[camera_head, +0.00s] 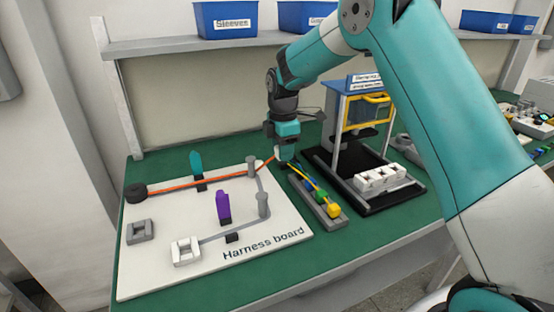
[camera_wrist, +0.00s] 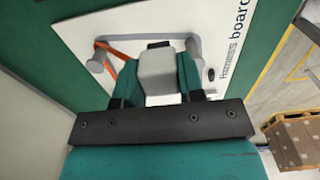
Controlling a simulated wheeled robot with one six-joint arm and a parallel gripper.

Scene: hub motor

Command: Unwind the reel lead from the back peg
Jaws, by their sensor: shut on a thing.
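The white harness board (camera_head: 150,265) lies on the green bench. A black reel (camera_head: 136,193) sits at its left edge. An orange reel lead (camera_head: 205,183) runs from the reel across the back of the board, past the grey back peg (camera_head: 252,168), to my gripper (camera_head: 283,158). In the wrist view my gripper (camera_wrist: 158,88) is shut on a pale grey block (camera_wrist: 158,68), seemingly the lead's end connector. The orange lead (camera_wrist: 112,68) shows beside a grey peg (camera_wrist: 96,62) there. How far it wraps the peg is unclear.
A shelf (camera_head: 160,45) runs behind.

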